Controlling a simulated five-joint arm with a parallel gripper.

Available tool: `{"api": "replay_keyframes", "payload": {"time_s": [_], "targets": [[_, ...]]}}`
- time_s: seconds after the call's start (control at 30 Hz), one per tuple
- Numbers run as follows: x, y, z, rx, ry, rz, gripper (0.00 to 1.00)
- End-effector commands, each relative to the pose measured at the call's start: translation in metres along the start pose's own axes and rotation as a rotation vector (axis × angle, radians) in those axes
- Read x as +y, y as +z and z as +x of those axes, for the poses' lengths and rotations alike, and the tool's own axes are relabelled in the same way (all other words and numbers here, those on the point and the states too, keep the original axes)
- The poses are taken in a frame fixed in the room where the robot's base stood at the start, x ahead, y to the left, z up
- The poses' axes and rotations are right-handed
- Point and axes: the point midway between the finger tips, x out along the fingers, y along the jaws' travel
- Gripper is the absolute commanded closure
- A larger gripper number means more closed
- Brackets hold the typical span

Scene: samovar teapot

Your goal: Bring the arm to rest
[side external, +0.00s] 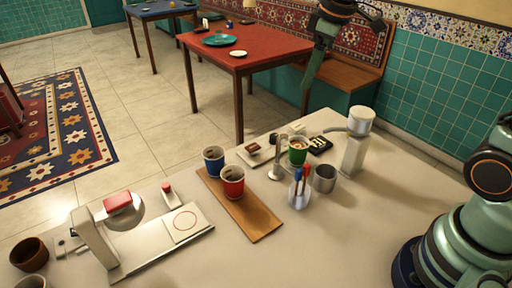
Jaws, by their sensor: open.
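My gripper (316,62) hangs at the top centre, high above the far edge of the pale counter (340,235). It points downward and the red table and bench show behind it. It looks empty and is apart from everything on the counter; its fingertips are small and hard to make out. My arm leaves the picture at the top, so the middle of it is hidden. My base and lower arm stand at the right edge.
A white dispenser (357,140), green cup (298,156), metal cup (324,178) and jar of coloured handles (300,195) stand mid-counter. Blue (213,160) and red (232,183) cups stand on a wooden board (255,221). The front right counter is clear.

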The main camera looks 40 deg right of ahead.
Motion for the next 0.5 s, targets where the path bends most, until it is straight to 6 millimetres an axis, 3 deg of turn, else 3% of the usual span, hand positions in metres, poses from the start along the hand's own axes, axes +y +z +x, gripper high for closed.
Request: {"api": "replay_keyframes", "payload": {"time_s": [0.2,0.5], "targets": [[-0.031,0.045,-0.021,0.088,0.037,0.217,0.25],[-0.063,0.094,-0.018,0.187,0.051,0.461,0.25]]}}
